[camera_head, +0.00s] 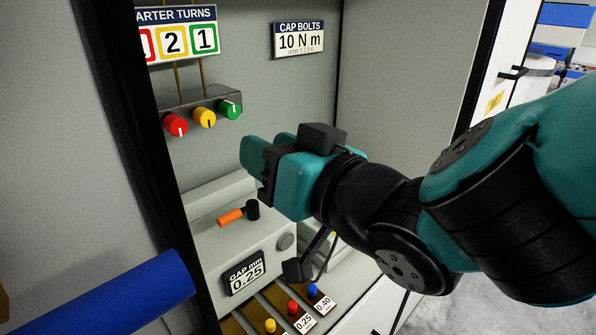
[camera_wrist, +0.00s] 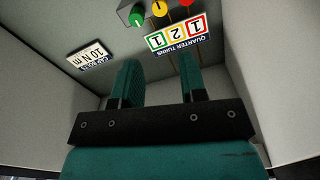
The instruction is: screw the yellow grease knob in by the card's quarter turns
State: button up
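The yellow grease knob (camera_head: 204,117) sits in the middle of a grey block, between a red knob (camera_head: 175,125) and a green knob (camera_head: 230,109). A dark mark on its face points roughly down in the head view. The yellow knob shows upside down at the top edge of the wrist view (camera_wrist: 159,8). The quarter-turns card (camera_head: 178,36) hangs above; its yellow frame reads 2, and the wrist view shows 1, 2, 1. My gripper (camera_head: 264,151) is right of and below the knobs, apart from them. Its two fingers are spread with nothing between them (camera_wrist: 160,82).
A cap bolts sign (camera_head: 298,39) reads 10 N m. Below are an orange-handled lever (camera_head: 231,216), a gap sign (camera_head: 245,272) reading 0.25, and small yellow, red and blue knobs (camera_head: 292,307). A blue bar (camera_head: 110,300) crosses the lower left. Cabinet walls close in both sides.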

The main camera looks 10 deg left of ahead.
jog(key=shift+b+v, duration=0.35)
jog(key=shift+v, duration=1.2)
jog(key=d+f+m+g+h, duration=0.2)
jog(key=d+f+g+h, duration=0.6)
jog(key=d, duration=0.6)
jog(key=s+d+f+n+g+h, duration=0.1)
jog(key=s+d+g, duration=0.2)
jog(key=s+d, duration=0.2)
jog(key=s, duration=0.3)
jog(key=shift+s+d+f+n+g+h, duration=0.2)
jog(key=shift+s+f+n+g+h, duration=0.1)
jog(key=shift+s+f, duration=0.05)
